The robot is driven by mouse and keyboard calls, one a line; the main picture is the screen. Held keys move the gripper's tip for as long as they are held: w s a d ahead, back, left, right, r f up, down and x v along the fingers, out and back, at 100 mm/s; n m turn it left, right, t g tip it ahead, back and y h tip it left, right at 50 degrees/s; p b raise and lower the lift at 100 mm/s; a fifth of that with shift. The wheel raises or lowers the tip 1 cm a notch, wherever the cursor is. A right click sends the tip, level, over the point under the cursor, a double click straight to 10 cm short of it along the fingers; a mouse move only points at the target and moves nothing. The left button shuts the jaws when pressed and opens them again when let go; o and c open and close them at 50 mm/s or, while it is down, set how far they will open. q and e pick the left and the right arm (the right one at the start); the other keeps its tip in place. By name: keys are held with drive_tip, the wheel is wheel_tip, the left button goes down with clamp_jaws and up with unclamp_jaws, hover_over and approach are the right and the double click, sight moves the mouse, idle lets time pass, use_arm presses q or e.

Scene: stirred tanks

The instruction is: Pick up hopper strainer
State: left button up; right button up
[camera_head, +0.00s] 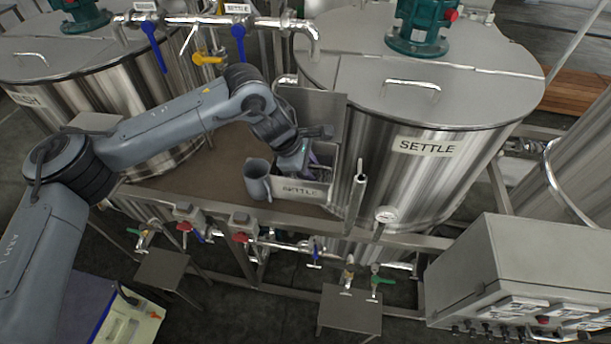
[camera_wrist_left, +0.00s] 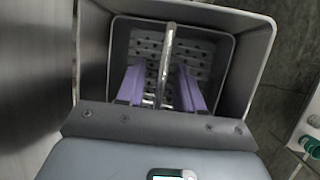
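The hopper strainer (camera_wrist_left: 201,52) shows in the left wrist view as a grey box with a perforated bottom and a metal bar handle (camera_wrist_left: 168,42) across it. It sits inside the metal hopper (camera_wrist_left: 257,42). In the head view the hopper (camera_head: 322,196) stands on the brown platform, and my arm mostly hides the strainer. My left gripper (camera_wrist_left: 160,72) points down into the strainer with its purple fingers open, one on each side of the handle, with gaps visible. It also shows over the hopper in the head view (camera_head: 303,165). My right gripper is not in view.
A grey jug (camera_head: 257,180) stands just left of the hopper on the brown platform (camera_head: 215,170). A large steel tank (camera_head: 400,160) labelled SETTLE is close on the right. Pipes with blue-handled valves (camera_head: 238,40) run behind. A control box (camera_head: 530,270) is at lower right.

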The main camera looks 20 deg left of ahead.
use_arm(q)
clamp_jaws()
drive_tip(key=shift+r, duration=0.15)
